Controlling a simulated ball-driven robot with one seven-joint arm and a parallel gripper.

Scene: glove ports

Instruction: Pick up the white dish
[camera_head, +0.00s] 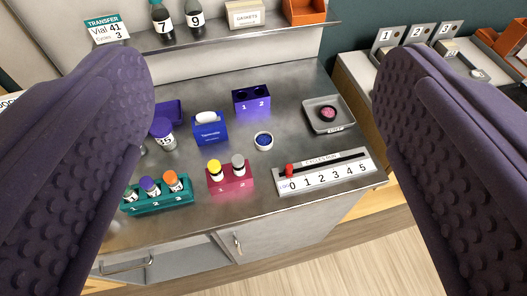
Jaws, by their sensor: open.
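The white dish (263,141) is a small round dish with dark blue contents. It sits on the grey metal worktop near the middle of the view, between the blue tissue box and the slider panel. My gripper (265,78) is open, with one dark purple, studded finger at each side of the picture. Nothing is held between the fingers. The dish lies apart from both fingers, in the gap between them in the picture. The dish is fully visible.
Around the dish stand a purple two-hole block (252,102), a blue box (210,129), a crimson rack (230,180) with two vials, a teal rack (157,200) with vials, a numbered slider panel (325,174) and a grey tray (313,118) with a pink item. Bare worktop surrounds the dish.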

